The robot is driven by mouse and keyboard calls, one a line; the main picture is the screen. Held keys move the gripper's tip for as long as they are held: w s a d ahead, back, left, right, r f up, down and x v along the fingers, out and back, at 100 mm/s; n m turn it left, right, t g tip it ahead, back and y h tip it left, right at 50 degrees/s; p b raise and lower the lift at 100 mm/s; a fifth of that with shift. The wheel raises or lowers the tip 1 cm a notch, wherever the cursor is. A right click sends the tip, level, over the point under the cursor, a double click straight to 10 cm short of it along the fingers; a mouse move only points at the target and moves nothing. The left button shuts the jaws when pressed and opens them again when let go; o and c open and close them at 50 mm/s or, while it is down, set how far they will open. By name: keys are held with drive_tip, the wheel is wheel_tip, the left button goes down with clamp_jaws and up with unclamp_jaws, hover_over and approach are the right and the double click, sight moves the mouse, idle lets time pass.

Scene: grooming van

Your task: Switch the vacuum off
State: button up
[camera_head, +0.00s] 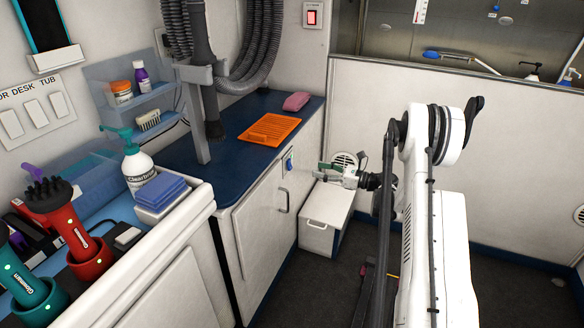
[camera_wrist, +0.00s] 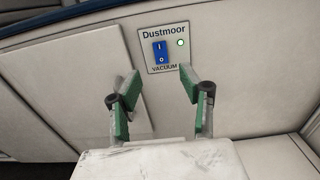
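The vacuum switch panel (camera_wrist: 167,47) reads "Dustmoor" and "VACUUM" and is set in a pale cabinet wall. It has a blue rocker switch (camera_wrist: 160,52) marked I at the top and 0 at the bottom, and a lit green light (camera_wrist: 180,43). The panel also shows small in the head view (camera_head: 288,163), on the cabinet under the blue counter. My gripper (camera_wrist: 158,86) is open and empty, its green-padded fingers apart below the panel. In the head view my gripper (camera_head: 322,172) is to the right of the panel. I cannot tell whether a fingertip touches it.
A white bin (camera_head: 322,222) stands below my gripper. The blue counter (camera_head: 225,140) above the cabinet holds an orange mat (camera_head: 270,130) and a pink item (camera_head: 296,101). A cabinet handle (camera_head: 283,201) sticks out left of the bin. A red wall switch (camera_head: 312,17) is higher up.

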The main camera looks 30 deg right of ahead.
sight(290, 163)
drive_tip(key=b+x, duration=0.2)
drive_tip(key=x, duration=0.9)
drive_tip(key=shift+w+a, duration=0.1)
drive_tip(key=shift+c, duration=0.5)
clamp_jaws()
drive_tip(key=f+t+y+b, duration=0.1)
drive_tip(key=b, duration=0.2)
drive_tip(key=shift+t, duration=0.3)
drive_tip(key=shift+r+t+y, duration=0.1)
drive_tip(key=shift+t+y, duration=0.5)
drive_tip(key=shift+y, duration=0.1)
drive_tip(key=shift+o, duration=0.5)
unclamp_jaws()
